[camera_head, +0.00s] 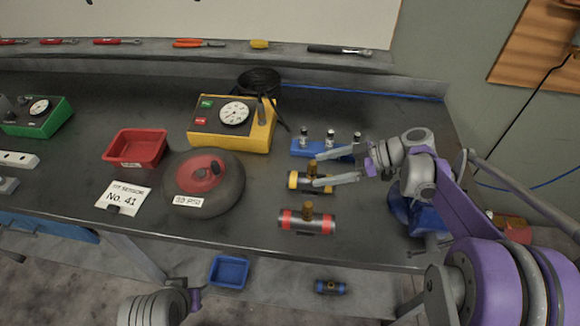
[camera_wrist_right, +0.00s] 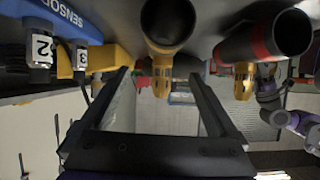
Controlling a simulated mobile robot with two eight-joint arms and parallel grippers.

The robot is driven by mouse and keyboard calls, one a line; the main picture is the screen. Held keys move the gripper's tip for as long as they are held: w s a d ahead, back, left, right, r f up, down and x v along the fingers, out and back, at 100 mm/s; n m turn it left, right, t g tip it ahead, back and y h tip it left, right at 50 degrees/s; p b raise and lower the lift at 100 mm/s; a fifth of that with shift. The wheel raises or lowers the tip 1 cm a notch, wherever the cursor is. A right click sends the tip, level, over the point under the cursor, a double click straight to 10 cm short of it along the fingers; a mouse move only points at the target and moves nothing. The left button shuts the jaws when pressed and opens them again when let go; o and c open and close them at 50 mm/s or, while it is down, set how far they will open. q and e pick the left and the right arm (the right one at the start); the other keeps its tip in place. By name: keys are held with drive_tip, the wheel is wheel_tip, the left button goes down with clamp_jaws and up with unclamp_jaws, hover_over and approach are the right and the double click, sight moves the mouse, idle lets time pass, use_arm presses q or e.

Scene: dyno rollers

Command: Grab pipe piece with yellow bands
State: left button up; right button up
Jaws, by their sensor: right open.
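The pipe piece with yellow bands (camera_head: 296,181) lies on the dark bench in the head view, with a brass stub (camera_head: 312,168) standing up from it. My right gripper (camera_head: 316,169) is open, its two fingers reaching in from the right on either side of the stub. In the right wrist view the pipe piece (camera_wrist_right: 168,20) is at the top centre, and its brass stub shows between the tips of the right gripper (camera_wrist_right: 159,75). I cannot tell whether a finger touches it. My left gripper is out of view; only part of that arm shows at the bottom.
A red-banded pipe piece (camera_head: 293,221) lies close in front. A blue sensor holder (camera_head: 305,149) stands just behind. A yellow gauge box (camera_head: 215,138), red-centred disc (camera_head: 232,186) and red tray (camera_head: 120,150) are further left. Bare bench lies between disc and pipes.

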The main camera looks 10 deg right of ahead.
sight(301, 175)
drive_tip(key=shift+d+f, duration=0.1)
drive_tip(key=shift+f, duration=0.35)
drive_tip(key=shift+a+f, duration=0.2)
drive_tip(key=shift+a, duration=0.1)
drive_tip(key=shift+w+a+f, duration=0.1)
drive_tip(key=shift+a+f, duration=0.25)
drive_tip(key=shift+a, duration=0.3)
drive_tip(key=x, duration=0.4)
drive_tip(key=shift+w+a+f, duration=0.1)
drive_tip(key=shift+a+f, duration=0.05)
drive_tip(key=shift+a, duration=0.2)
clamp_jaws()
